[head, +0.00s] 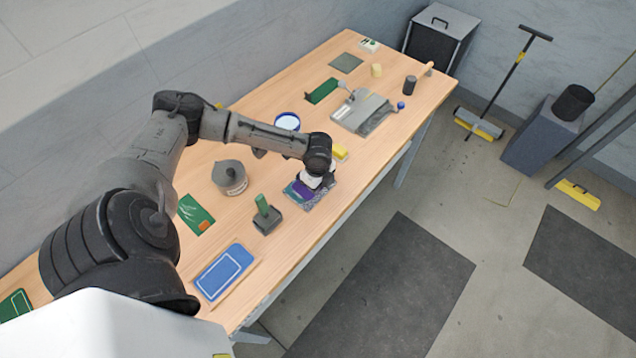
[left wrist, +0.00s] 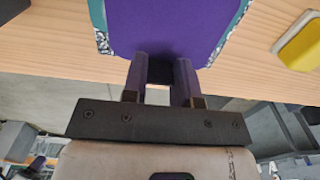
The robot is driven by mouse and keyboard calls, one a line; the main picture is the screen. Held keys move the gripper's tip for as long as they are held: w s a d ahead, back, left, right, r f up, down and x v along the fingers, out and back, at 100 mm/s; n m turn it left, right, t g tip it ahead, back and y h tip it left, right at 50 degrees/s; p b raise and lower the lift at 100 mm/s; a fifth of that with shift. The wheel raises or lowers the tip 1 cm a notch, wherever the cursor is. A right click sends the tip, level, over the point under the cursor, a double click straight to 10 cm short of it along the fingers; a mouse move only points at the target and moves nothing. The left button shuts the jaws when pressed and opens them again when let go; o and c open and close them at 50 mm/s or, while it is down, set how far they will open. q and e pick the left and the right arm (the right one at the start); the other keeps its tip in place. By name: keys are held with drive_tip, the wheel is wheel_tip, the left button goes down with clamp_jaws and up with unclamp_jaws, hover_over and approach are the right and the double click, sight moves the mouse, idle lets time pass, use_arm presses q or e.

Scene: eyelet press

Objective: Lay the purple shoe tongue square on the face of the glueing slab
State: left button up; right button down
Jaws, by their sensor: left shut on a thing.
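My left gripper (head: 308,186) is shut on the near edge of the purple shoe tongue (head: 301,191). In the left wrist view the purple tongue (left wrist: 165,28) fills the top middle, its end between the two fingers (left wrist: 161,85). Patterned teal and black-and-white pieces (head: 318,196) lie under it and show along both its sides; I cannot tell whether the tongue touches them. A blue board with a white outline (head: 224,271) lies at the table's near end. A grey plate (head: 362,111) lies farther back. I cannot tell which is the glueing slab. My right gripper is not in view.
A lidded grey pot (head: 230,177), a green-handled block (head: 265,216) and a green card (head: 195,214) stand or lie around the arm on the wooden table (head: 290,245). A yellow block (head: 340,152) is just behind the gripper. The table's right edge is close.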

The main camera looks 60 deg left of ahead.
use_arm(q)
drive_tip(key=shift+f, duration=0.45)
drive_tip(key=shift+f+p, duration=0.1)
drive_tip(key=shift+p, duration=0.3)
idle(1.6)
drive_tip(key=o, duration=1)
wheel_tip(320, 180, up, 14)
drive_tip(key=shift+p, duration=0.3)
